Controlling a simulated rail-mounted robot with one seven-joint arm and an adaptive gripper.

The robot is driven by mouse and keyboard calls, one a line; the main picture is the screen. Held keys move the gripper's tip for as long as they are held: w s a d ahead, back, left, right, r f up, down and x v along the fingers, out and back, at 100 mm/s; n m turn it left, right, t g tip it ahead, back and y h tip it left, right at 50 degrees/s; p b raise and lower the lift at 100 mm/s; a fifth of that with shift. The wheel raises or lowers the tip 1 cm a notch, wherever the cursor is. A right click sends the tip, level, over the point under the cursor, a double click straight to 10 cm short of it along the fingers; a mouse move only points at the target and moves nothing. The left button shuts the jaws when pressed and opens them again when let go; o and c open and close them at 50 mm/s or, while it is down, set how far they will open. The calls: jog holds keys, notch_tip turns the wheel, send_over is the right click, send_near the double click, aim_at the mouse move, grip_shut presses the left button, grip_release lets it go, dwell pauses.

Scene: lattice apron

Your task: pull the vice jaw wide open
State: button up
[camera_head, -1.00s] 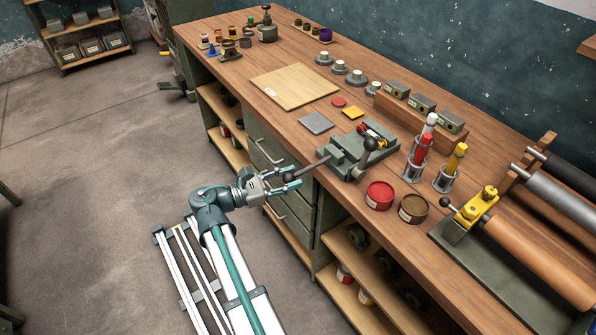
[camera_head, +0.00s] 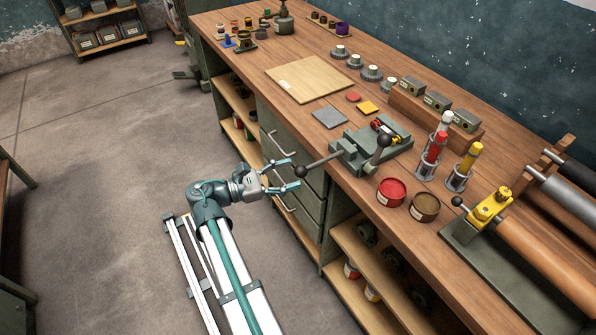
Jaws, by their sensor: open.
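The grey-green vice (camera_head: 345,150) sits on the bench near its front edge. A metal bar with a dark ball end (camera_head: 300,170) sticks out from it over the bench edge, towards my gripper. A second lever with a dark ball (camera_head: 384,140) stands up at its right side. A small red and yellow item (camera_head: 380,125) lies at the vice; whether the jaws clamp it I cannot tell. My gripper (camera_head: 289,175) is open in front of the drawers. Its teal-tipped fingers are spread, with the ball end at the gap between their tips; contact is unclear.
Red (camera_head: 391,192) and brown (camera_head: 425,206) tins stand right of the vice, near holders with red and yellow tubes (camera_head: 469,158). A grey plate (camera_head: 329,118) and a wooden board (camera_head: 309,79) lie to its left. Drawer handles (camera_head: 286,201) stick out below the bench top.

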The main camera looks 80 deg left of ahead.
jog(key=shift+v, duration=1.95)
